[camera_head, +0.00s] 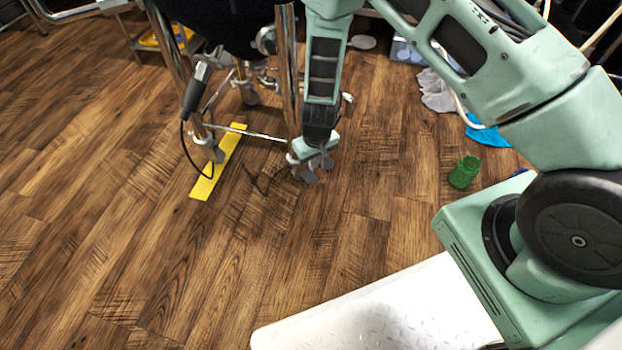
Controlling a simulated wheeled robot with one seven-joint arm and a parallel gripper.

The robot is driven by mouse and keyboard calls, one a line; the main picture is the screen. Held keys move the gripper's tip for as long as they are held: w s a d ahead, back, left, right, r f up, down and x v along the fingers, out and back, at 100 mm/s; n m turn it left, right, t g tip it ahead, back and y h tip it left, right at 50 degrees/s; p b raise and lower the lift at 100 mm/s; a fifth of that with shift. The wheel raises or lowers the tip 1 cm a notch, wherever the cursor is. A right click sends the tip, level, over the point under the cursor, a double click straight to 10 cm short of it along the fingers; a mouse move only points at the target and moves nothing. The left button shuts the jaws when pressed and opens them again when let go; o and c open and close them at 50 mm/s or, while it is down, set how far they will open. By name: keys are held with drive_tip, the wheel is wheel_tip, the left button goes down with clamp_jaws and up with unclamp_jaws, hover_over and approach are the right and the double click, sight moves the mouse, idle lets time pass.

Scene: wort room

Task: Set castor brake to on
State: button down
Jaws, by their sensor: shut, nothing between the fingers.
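A wheeled stand with chrome legs (287,75) stands at the upper middle, its top cut off by the frame edge. One castor (213,150) shows at the foot of its left leg, and another castor (249,95) shows farther back. The foot of the near right leg is beside my gripper and mostly hidden by it. My gripper (314,168) points down there, close to the floor, shut and empty. I cannot tell whether it touches the castor. The brake lever and its setting are too small and covered to make out.
A yellow strip (218,165) lies on the wooden floor under the left castor. A dark-handled tool (194,92) with a cable hangs beside the left leg. A green cup (464,172), a grey cloth (435,92) and a blue cloth (486,131) lie right. The floor at lower left is clear.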

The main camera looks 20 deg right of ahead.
sight(313, 180)
drive_tip(key=shift+w+f+b, duration=0.2)
drive_tip(key=shift+f+b, duration=1.4)
drive_tip(key=shift+f, duration=0.15)
drive_tip(key=shift+w+f+b, duration=0.15)
drive_tip(key=shift+f+b, duration=1.45)
drive_tip(key=shift+f, duration=0.1)
wheel_tip(313, 180, down, 3)
drive_tip(key=shift+f+b, duration=0.2)
drive_tip(key=shift+b, duration=0.8)
drive_tip(key=shift+s+r+p, duration=0.2)
drive_tip(key=shift+r+p, duration=0.05)
drive_tip(key=shift+p, duration=0.05)
drive_tip(key=s, duration=0.1)
drive_tip(key=s+p, duration=0.1)
drive_tip(key=shift+s+d+r, duration=0.2)
drive_tip(key=shift+s+r, duration=0.1)
drive_tip(key=shift+r, duration=0.1)
wheel_tip(313, 180, up, 17)
drive_tip(key=s+p, duration=0.1)
drive_tip(key=p, duration=0.8)
drive_tip(key=shift+s+d+r, duration=0.15)
drive_tip(key=shift+s, duration=0.2)
